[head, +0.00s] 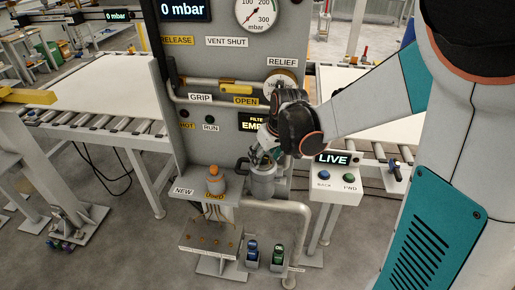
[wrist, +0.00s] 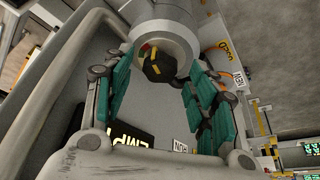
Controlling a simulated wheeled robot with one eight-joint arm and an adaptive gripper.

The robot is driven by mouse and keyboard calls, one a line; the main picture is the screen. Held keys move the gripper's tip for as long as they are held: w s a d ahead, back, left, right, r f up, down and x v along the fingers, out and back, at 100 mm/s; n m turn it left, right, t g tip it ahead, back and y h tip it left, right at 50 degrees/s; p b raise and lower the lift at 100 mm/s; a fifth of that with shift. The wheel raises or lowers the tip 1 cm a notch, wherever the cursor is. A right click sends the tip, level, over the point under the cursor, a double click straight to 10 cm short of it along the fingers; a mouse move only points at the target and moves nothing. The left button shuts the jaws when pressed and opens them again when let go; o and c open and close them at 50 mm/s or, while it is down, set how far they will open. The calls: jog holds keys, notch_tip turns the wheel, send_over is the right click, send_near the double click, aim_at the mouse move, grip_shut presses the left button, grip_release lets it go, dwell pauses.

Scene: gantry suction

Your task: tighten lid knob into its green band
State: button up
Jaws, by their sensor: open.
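The lid knob (wrist: 158,66) is black with a yellow stripe, in front of the round grey lid end of the filter canister (wrist: 163,22).
A filter display (head: 252,122) reading "EMP" is partly covered by my arm. A LIVE control box (head: 335,172) is at the right, and a pipe (head: 290,207) runs below.

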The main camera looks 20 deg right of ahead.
jog(key=shift+w+f, duration=0.1)
jog(key=shift+f, duration=0.1)
jog(key=c, duration=1.1)
jog(key=shift+o, duration=0.2)
jog(key=m, duration=0.1)
jog(key=m+h, duration=0.1)
jog(key=shift+a+m, duration=0.2)
jog(key=shift+m, duration=0.1)
jog(key=shift+m+h+b, duration=0.35)
jog(key=shift+m+h, duration=0.15)
jog(key=shift+m, duration=0.8)
